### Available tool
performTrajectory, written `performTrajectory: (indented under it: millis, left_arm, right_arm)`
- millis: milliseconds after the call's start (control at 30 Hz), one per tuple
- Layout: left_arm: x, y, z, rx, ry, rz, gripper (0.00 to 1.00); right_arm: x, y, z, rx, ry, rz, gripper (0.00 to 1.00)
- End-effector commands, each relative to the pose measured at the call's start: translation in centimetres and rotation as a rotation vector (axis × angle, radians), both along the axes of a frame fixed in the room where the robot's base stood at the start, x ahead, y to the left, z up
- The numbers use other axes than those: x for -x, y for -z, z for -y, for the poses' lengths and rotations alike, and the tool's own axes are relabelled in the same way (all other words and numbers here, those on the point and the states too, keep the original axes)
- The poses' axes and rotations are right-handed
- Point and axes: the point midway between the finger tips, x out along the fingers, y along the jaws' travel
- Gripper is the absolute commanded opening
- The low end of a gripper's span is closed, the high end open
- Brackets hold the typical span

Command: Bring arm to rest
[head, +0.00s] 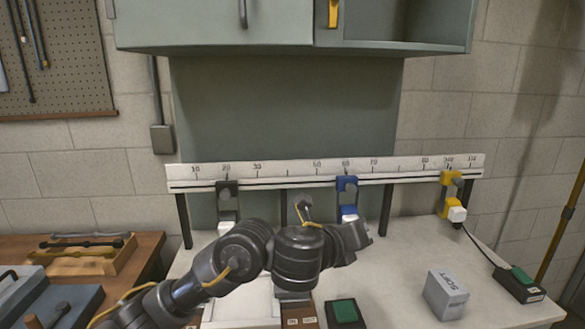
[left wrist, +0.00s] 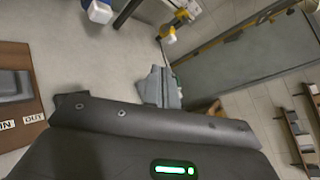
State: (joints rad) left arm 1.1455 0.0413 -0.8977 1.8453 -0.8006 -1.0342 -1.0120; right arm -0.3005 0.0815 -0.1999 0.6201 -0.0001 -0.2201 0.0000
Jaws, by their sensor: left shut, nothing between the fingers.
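My left arm comes in from the lower left in the head view and bends over the middle of the white table (head: 395,285). My left gripper (head: 362,237) is at its right end, in front of the rail, shut and empty. In the left wrist view the grey fingers (left wrist: 163,88) show closed beyond the dark wrist housing. My right gripper is not in view. The arm hides part of the table and things below it.
A white numbered rail (head: 270,172) carries black (head: 228,190), blue (head: 347,185) and yellow (head: 450,180) clamps. A grey SOFT block (head: 445,295) and a green-topped black box (head: 519,284) stand right. A wooden tray (head: 88,262) is left. A cabinet (head: 215,25) hangs above.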

Motion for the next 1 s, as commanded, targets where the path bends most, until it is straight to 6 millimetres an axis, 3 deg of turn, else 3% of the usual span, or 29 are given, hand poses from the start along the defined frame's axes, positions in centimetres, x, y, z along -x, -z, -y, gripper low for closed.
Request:
performTrajectory:
  millis: [33,167,367,467,600,700,800,1000]
  left_arm:
    - [0.4,2.5,-1.1,0.114,-0.049,-0.118,0.00]
    - [1.1,7.7,-4.7,0.406,-0.220,-0.401,0.00]
    - [3.8,17.3,-12.4,0.813,-0.576,-0.810,0.00]
    - [6.6,22.6,-16.8,0.998,-0.796,-0.986,0.00]
    - [12.4,29.6,-23.3,1.232,-1.146,-1.181,0.00]
    - [16.9,33.2,-27.2,1.360,-1.374,-1.258,0.00]
    - [20.7,35.5,-30.0,1.449,-1.555,-1.293,0.00]
    - [27.1,38.2,-34.1,1.566,-1.837,-1.304,0.00]
  right_arm:
    - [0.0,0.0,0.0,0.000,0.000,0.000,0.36]
    - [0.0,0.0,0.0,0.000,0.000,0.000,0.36]
    - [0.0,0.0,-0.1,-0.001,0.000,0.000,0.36]
    - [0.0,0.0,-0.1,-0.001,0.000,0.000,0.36]
    - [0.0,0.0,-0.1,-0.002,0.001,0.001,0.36]
    - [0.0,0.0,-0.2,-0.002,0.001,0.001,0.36]
    - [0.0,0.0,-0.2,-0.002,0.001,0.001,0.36]
    - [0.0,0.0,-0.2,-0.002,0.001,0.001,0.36]
